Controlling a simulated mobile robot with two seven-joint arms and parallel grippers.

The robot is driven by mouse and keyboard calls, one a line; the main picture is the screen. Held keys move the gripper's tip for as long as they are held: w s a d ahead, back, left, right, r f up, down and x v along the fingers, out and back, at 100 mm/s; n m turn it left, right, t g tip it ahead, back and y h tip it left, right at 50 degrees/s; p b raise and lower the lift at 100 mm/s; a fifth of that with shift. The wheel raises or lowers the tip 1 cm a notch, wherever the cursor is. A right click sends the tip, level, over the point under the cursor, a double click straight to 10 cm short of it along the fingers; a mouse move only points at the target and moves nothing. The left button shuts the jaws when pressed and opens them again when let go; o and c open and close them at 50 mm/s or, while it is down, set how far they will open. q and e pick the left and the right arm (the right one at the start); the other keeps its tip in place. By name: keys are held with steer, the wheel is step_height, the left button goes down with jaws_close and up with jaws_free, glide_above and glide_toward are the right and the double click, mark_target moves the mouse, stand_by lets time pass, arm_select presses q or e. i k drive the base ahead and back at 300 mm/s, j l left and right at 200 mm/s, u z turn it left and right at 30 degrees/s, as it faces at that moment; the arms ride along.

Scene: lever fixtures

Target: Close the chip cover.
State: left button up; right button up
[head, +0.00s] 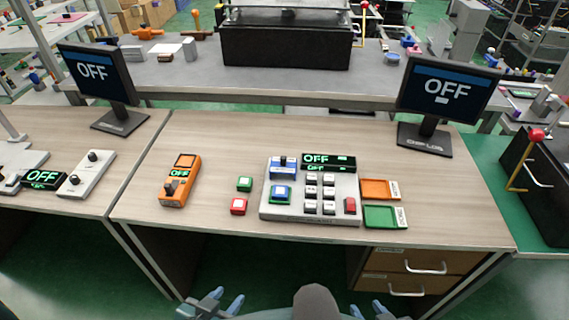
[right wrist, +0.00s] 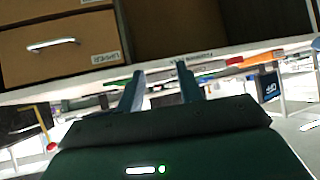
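I cannot tell for certain which part is the chip cover. My left gripper (head: 228,298) is open and empty, low in front of the desk. My right gripper (head: 366,307) is at the bottom edge of the head view; the right wrist view shows its two fingers apart with nothing between them (right wrist: 160,84).
An orange handheld unit (head: 178,182) stands left of the console, with green (head: 244,184) and red (head: 239,206) buttons between. Orange (head: 376,189) and green (head: 381,217) trays lie to its right. Two monitors (head: 97,74) (head: 447,88) read OFF. Drawers (head: 404,286) are under the desk.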

mark_target(283, 165)
steer(key=i+j+z, duration=0.1)
steer(key=z, duration=0.4)
steer(key=i+j+z, duration=0.15)
steer(key=z, duration=0.15)
steer(key=i+j+z, duration=0.25)
steer(key=j, duration=0.2)
steer(key=i, duration=0.05)
